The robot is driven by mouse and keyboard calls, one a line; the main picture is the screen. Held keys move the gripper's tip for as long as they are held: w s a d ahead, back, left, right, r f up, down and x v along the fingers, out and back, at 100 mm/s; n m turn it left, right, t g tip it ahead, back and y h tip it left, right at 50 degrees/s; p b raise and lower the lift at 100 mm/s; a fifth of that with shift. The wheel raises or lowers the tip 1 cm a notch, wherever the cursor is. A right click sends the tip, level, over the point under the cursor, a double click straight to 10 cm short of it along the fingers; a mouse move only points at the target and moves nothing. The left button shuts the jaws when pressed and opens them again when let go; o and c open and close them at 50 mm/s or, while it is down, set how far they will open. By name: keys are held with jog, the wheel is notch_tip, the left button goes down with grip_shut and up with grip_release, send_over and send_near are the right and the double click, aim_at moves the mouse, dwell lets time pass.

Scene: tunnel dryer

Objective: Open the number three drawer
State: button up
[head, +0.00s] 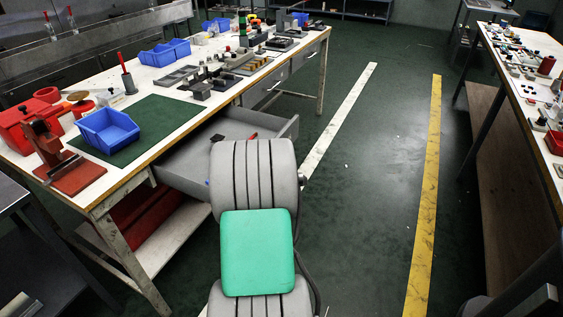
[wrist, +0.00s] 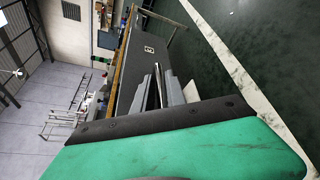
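A grey drawer (head: 235,125) under the near end of the workbench stands pulled out, with a small red item inside. My arm covers part of its front in the head view. Two more drawer fronts, the middle one (head: 265,90) and the far one (head: 305,56), look shut. The gripper is hidden in the head view.
The workbench (head: 145,168) holds blue bins (head: 108,130), a red stand (head: 70,172) and many small parts. A second bench (head: 520,90) stands at the right. The floor between a white line (head: 340,118) and a yellow line (head: 428,190) is clear.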

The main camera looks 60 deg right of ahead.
jog(key=p+v, duration=0.1)
jog(key=v, duration=0.7)
dwell(0.5)
